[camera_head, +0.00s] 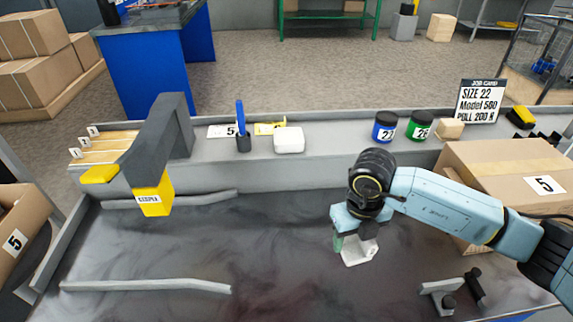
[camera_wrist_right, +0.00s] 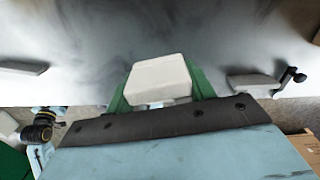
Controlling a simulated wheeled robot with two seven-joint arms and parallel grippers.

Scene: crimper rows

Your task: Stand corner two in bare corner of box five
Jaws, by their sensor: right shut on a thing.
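My right gripper (camera_head: 354,237) is shut on a white corner piece (camera_head: 360,252), held over the dark bench. In the right wrist view the white piece (camera_wrist_right: 158,80) sits between the green fingers (camera_wrist_right: 160,92); no number on it can be read. A cardboard box marked 5 (camera_head: 492,165) stands at the right, beyond my right forearm; its inside is not visible. Another cardboard box marked 5 (camera_head: 18,222) is cut off at the left edge, its inside mostly out of view. My left gripper does not show.
A grey press with a yellow head (camera_head: 153,195) stands at the left. A white block (camera_head: 289,140), a blue jar (camera_head: 385,127) and a green jar (camera_head: 420,126) are on the back ledge. Grey rails (camera_head: 145,286) and a small clamp (camera_head: 440,296) lie on the bench. The middle bench is clear.

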